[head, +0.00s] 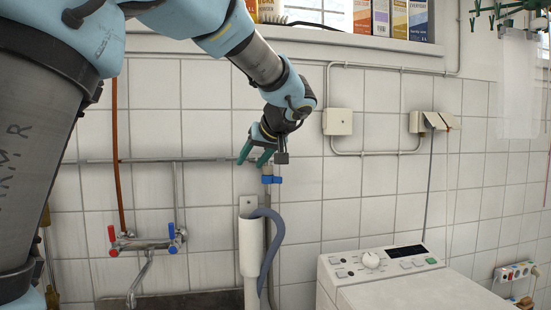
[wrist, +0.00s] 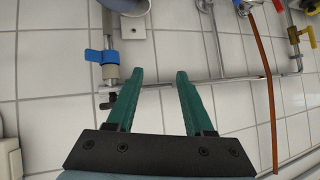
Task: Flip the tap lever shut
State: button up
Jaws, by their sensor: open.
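A small tap with a blue lever (head: 272,180) is on a vertical pipe on the tiled wall, above a grey hose and a white upright pipe. The blue lever also shows at the left in the wrist view (wrist: 100,56) and looks crosswise to its pipe. My gripper (head: 252,158) has green fingers and is close to the tap, slightly above and left of the lever in the head view. In the wrist view my gripper (wrist: 160,76) is open and empty, and the lever lies beyond and left of the left fingertip. I see no contact with the lever.
A mixer tap (head: 146,243) with red and blue handles is at the left. A horizontal pipe (wrist: 230,80) runs along the wall behind the fingers. A washing machine (head: 390,272) stands at the lower right. A box-filled shelf (head: 345,40) is above.

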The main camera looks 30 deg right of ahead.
jog(key=s+d+r+n+t+h+b, duration=0.1)
jog(key=s+d+r+t+h, duration=0.15)
jog(key=s+d+r, duration=0.4)
jog(key=d+r+p+x, duration=0.1)
jog(key=p+x, duration=0.3)
jog(key=x, duration=0.8)
jog(key=shift+w+d+r+y, duration=0.2)
jog(key=shift+r+y, duration=0.1)
jog(key=shift+y, duration=0.15)
grip_shut()
